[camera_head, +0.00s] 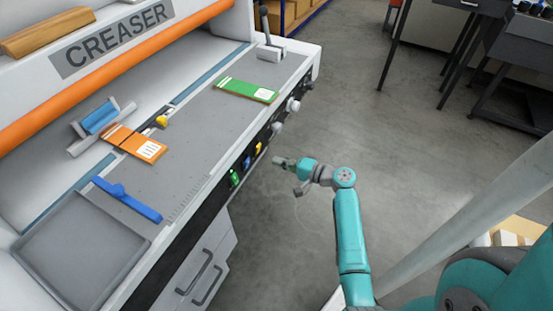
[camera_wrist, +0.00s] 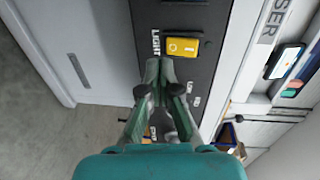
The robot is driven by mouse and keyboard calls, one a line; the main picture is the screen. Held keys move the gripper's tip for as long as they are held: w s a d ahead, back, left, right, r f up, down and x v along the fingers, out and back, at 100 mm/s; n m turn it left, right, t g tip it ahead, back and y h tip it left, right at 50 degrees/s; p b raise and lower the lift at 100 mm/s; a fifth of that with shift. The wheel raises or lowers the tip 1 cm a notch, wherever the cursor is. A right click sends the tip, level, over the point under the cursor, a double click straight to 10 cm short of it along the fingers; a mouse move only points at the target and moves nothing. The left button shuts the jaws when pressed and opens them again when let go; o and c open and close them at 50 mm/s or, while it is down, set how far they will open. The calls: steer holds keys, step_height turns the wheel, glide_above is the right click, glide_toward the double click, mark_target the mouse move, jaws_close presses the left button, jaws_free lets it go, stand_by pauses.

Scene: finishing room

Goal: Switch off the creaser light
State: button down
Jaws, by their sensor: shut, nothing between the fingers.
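The creaser (camera_head: 215,145) stands at the left in the head view, with a dark control strip along its front edge. In the wrist view a yellow rocker switch (camera_wrist: 183,47), marked O and I, sits on the dark panel (camera_wrist: 200,14) beside the word LIGHT. I cannot tell which side of the rocker is pressed in. A yellow control (camera_head: 258,148) also shows on the strip in the head view. My gripper (camera_wrist: 160,64) is shut and empty, its fingertips just below the switch in the wrist picture; contact is not clear. In the head view my gripper (camera_head: 280,162) is close to the strip.
Green (camera_head: 234,177) and blue (camera_head: 246,163) controls and pale knobs (camera_head: 293,104) line the same strip. An orange card (camera_head: 133,143), a green card (camera_head: 246,90) and a blue bar (camera_head: 127,200) lie on the creaser's bed. The floor (camera_head: 350,110) right of it is clear.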

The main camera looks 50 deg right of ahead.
steer(key=s+d+f, duration=0.1)
steer(key=s+d, duration=0.1)
steer(key=s, duration=0.6)
steer(key=shift+f, duration=0.25)
steer(key=shift+w, duration=0.1)
steer(key=s+a+f+g+h, duration=0.2)
steer(key=a+f, duration=0.6)
steer(key=a, duration=0.3)
steer(key=s+a+f+n+g+h, duration=0.3)
steer(key=s+a, duration=0.7)
steer(key=a, duration=0.1)
steer(key=s+a+r+n+t, duration=0.2)
steer(key=s+r+n, duration=0.4)
steer(key=r, duration=0.5)
steer(key=s+a+r+n+t, duration=0.2)
steer(key=s+a+r+n, duration=0.3)
steer(key=s+r, duration=0.6)
steer(key=shift+r+n+y, duration=0.15)
steer(key=shift+n+y, duration=0.25)
